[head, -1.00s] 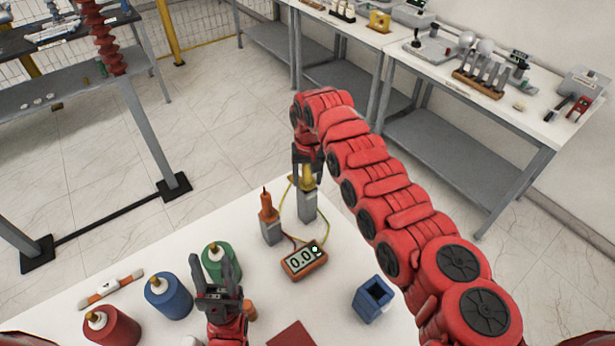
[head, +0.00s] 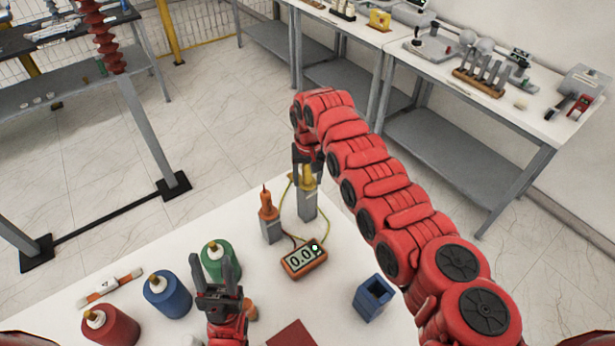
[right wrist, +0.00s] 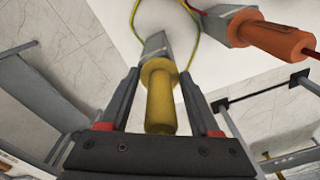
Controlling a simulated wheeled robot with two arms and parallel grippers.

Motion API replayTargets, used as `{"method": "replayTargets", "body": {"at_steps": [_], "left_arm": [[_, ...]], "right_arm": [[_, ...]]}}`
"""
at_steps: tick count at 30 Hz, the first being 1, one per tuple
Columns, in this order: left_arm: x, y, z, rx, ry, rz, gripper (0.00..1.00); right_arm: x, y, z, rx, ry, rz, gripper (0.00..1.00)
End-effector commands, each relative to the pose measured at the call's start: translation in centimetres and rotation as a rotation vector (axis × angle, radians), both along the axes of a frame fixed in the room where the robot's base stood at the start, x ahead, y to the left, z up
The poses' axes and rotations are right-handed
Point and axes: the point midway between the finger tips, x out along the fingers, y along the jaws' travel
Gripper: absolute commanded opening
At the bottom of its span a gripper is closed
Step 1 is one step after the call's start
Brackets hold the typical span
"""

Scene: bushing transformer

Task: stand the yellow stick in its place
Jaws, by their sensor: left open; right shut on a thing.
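The yellow stick (head: 307,181) is upright at the top of a grey square post (head: 307,207) near the far edge of the white table. My right gripper (head: 306,170) is shut on it from above. In the right wrist view the yellow stick (right wrist: 161,105) lies between the fingers of my right gripper (right wrist: 162,92), its wide collar against or just over the grey post (right wrist: 155,45). I cannot tell how deep it sits. My left gripper (head: 218,272) is open and empty, above the near part of the table by the green bottle.
An orange stick (head: 267,206) stands in a second grey post (head: 271,233) to the left. Wires run to a meter (head: 304,259). A blue open box (head: 371,298), green (head: 217,258), blue (head: 168,295) and red (head: 111,326) bottles stand around the table.

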Motion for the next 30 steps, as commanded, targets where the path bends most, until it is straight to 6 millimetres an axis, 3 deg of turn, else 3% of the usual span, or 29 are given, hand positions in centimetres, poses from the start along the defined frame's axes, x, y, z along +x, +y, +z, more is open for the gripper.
{"method": "replayTargets", "body": {"at_steps": [9, 10, 15, 25, 30], "left_arm": [[0.0, 0.0, -0.4, 0.0, 0.0, 0.0, 0.5], [0.0, 0.0, -0.3, 0.0, 0.0, 0.0, 0.5], [0.0, 0.0, -0.3, 0.0, 0.0, 0.0, 0.5], [0.0, 0.0, -0.2, 0.0, 0.0, 0.0, 0.5], [0.0, 0.0, 0.5, 0.0, 0.0, 0.0, 0.5]], "right_arm": [[0.0, 0.0, -0.4, 0.0, -0.001, 0.0, 0.0], [0.0, 0.0, -0.4, 0.0, -0.001, 0.0, 0.67], [0.0, 0.0, -0.3, 0.0, 0.0, 0.0, 0.98], [0.0, 0.0, -0.1, 0.0, -0.001, 0.0, 0.98], [0.0, 0.0, 2.1, 0.001, -0.005, 0.001, 0.98]]}}
